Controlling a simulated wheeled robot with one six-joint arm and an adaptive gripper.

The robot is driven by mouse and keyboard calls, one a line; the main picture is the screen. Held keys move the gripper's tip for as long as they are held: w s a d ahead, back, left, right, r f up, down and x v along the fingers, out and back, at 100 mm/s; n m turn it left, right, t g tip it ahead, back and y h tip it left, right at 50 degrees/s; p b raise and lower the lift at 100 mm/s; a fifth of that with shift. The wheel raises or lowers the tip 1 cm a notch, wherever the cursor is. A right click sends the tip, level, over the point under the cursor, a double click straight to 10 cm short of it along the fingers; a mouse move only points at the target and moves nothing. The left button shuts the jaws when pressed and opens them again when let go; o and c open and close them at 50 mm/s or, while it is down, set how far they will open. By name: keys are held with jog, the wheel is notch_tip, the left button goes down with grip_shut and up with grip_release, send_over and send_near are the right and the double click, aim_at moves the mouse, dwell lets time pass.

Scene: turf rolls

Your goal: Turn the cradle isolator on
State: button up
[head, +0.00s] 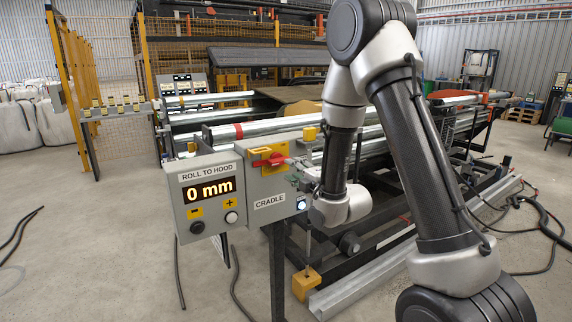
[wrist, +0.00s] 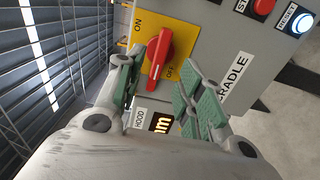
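The cradle isolator is a red rotary handle (head: 270,161) on a yellow plate, on the grey box labelled CRADLE. In the wrist view the red handle (wrist: 158,54) lies lengthwise up the picture, tilted slightly. ON is printed at the plate's upper left and OFF by the handle's lower right. I cannot tell for sure which mark it points at. My gripper (head: 291,164) is just right of the handle in the head view. In the wrist view my gripper (wrist: 160,76) is open, green-padded fingers on either side of the handle's lower part; no contact is clear.
A display (head: 212,190) reading 0 mm, labelled ROLL TO HOOD, adjoins the box on the left. A lit RESET button (wrist: 297,21) and a red stop button (wrist: 263,6) are right of the handle. Metal rollers (head: 262,127) lie behind the box; cables lie on the floor.

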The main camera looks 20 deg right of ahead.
aim_at(282, 163)
jog(key=x, duration=0.8)
jog(key=shift+s, duration=0.1)
grip_shut()
